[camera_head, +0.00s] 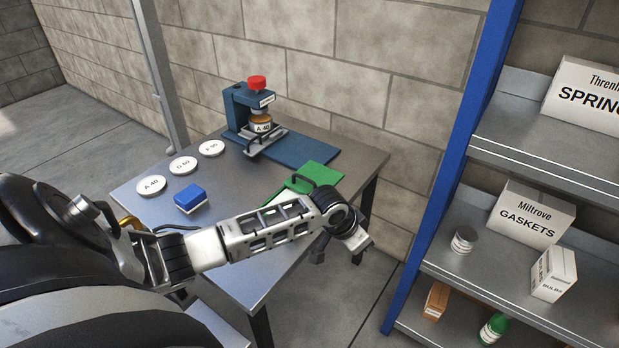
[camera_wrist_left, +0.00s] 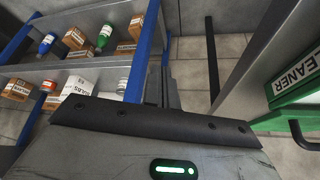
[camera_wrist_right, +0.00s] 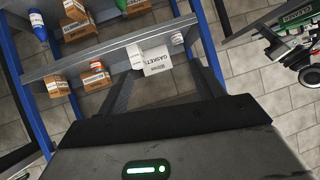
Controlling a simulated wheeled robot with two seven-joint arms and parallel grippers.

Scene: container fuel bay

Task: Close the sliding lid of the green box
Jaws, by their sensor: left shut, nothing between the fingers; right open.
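The green box (camera_head: 322,173) sits near the right front edge of the metal table, with a dark handle (camera_head: 299,181) on top. My left forearm hides much of it, so I cannot tell how far its lid is open. In the left wrist view, green box parts (camera_wrist_left: 290,116), a "CLEANER" label and a black handle show at the right. My left gripper (camera_head: 362,242) is shut and empty, past the table's right edge and apart from the box. My right gripper (camera_wrist_right: 165,80) is open and empty, facing the shelves; it is not in the head view.
A blue press (camera_head: 238,108) with a red knob stands at the back of the table (camera_head: 225,165). Several white discs (camera_head: 183,166) and a blue block (camera_head: 190,197) lie at the left. A blue-posted shelf (camera_head: 545,157) with boxes and cans stands right, with open floor between.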

